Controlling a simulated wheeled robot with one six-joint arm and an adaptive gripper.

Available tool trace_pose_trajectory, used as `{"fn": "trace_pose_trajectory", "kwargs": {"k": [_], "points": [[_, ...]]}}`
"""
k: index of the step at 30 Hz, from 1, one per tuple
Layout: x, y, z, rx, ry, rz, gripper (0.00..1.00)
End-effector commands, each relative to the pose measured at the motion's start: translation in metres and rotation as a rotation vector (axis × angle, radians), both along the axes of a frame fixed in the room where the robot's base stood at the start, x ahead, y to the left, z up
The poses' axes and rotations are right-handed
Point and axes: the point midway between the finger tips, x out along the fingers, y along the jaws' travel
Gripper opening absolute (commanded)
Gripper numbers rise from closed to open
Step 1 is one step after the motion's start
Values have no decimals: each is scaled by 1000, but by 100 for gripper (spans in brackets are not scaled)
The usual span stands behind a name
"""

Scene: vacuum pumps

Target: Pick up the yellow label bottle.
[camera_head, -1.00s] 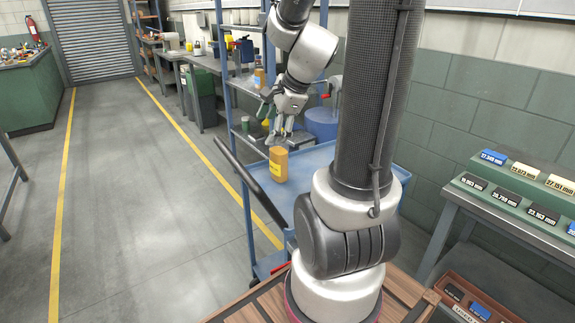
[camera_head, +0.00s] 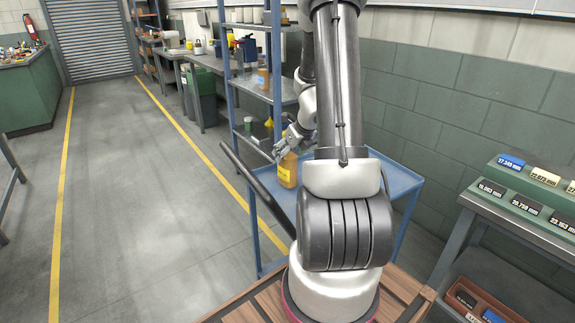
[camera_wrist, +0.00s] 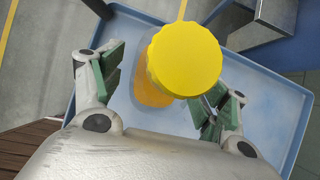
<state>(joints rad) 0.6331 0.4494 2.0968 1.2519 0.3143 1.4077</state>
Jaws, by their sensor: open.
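The yellow label bottle (camera_head: 286,171) stands upright on the blue cart tray (camera_head: 399,178), an amber bottle with a yellow label. In the wrist view its round yellow cap (camera_wrist: 184,60) fills the upper middle, with part of the amber body (camera_wrist: 152,88) below and left of it. My gripper (camera_wrist: 160,100) is open, with a green-padded finger on each side of the bottle. In the head view my gripper (camera_head: 282,148) is at the bottle's top; the arm partly hides it. I cannot tell whether either finger touches the bottle.
The blue tray has a raised rim and a dark push handle (camera_head: 258,190) on its left. A blue shelf rack (camera_head: 278,90) stands behind it. A bench with labelled blocks (camera_head: 530,190) is at the right. The floor at left is clear.

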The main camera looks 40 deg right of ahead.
Motion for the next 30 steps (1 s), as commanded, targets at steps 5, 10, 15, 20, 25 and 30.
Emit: {"fn": "trace_pose_trajectory", "kwargs": {"k": [5, 10, 15, 20, 25, 30], "points": [[4, 0, -6, -1, 0, 2, 75], [4, 0, -5, -1, 0, 2, 68], [4, 0, -5, -1, 0, 2, 37], [4, 0, -5, -2, 0, 3, 7], [4, 0, -5, -2, -1, 3, 0], [4, 0, -3, -2, -2, 3, 0]]}}
